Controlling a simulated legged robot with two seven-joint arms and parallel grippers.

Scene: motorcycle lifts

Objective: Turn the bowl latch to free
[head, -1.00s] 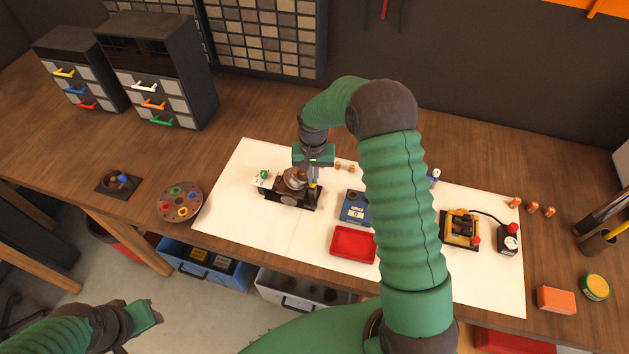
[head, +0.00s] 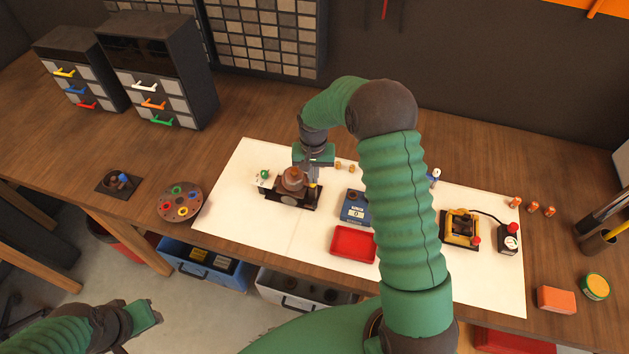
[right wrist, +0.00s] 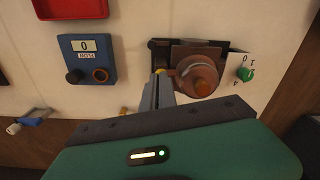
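The bowl unit is a brown, dome-like bowl (head: 292,178) on a dark base (head: 282,197), standing on the white mat. In the right wrist view the bowl (right wrist: 201,78) has an orange knob on top. My right gripper (head: 312,180) is beside the bowl, on its right in the head view. In the right wrist view its fingers (right wrist: 160,80) are close together and look shut. A small yellow piece (right wrist: 160,71), possibly the latch, is at the fingertips; I cannot tell whether they touch it. My left gripper (head: 148,312) is low at left, away from the bench; its fingers are unclear.
A white card with a green knob (right wrist: 246,74) stands beside the bowl unit. A blue box with a counter (head: 355,207) and a red tray (head: 353,244) are to the right in the head view. Further right is a yellow device (head: 461,228). The mat's front left is clear.

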